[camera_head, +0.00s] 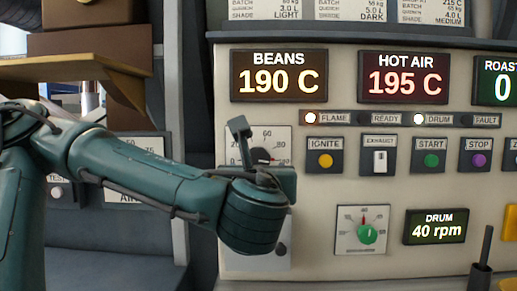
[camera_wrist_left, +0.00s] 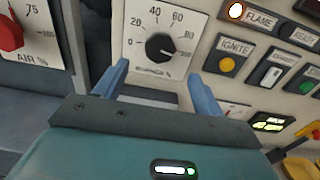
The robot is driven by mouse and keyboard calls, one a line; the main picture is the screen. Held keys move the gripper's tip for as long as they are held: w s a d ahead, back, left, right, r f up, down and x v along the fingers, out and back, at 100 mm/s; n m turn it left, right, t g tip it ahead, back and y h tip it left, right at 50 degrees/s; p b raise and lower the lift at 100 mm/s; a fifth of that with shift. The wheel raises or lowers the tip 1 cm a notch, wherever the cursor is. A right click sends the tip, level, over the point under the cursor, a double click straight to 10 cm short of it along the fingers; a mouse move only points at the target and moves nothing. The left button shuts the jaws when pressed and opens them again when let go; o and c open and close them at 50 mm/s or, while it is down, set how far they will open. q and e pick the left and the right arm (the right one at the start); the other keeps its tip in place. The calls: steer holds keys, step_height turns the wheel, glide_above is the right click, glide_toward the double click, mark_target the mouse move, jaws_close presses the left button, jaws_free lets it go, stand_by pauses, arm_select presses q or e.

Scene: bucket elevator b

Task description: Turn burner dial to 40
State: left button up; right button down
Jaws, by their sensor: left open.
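The burner dial is a black round knob on a white plate with a scale in steps of 20. In the left wrist view the knob (camera_wrist_left: 160,46) sits at the upper middle. I cannot read its pointer for certain. In the head view the dial plate (camera_head: 282,137) is partly hidden behind my left wrist. My left gripper (camera_wrist_left: 159,70) is open, with one blue finger on each side of and below the knob, apart from it and holding nothing. In the head view a finger of my left gripper (camera_head: 240,138) shows in front of the plate. My right gripper is not in view.
Right of the dial are the yellow ignite button (camera_head: 325,160), exhaust switch (camera_head: 379,161), green start button (camera_head: 431,160) and purple stop button (camera_head: 479,160). A green drum knob (camera_head: 367,233) sits lower. A red air dial (camera_wrist_left: 10,32) is on the left panel.

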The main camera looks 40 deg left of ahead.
mark_target(257, 162)
arm_select(q)
steer(key=p+x, duration=0.9)
steer(key=shift+w+a+p, duration=0.1)
steer(key=shift+a+p, duration=0.05)
steer(key=shift+p, duration=0.25)
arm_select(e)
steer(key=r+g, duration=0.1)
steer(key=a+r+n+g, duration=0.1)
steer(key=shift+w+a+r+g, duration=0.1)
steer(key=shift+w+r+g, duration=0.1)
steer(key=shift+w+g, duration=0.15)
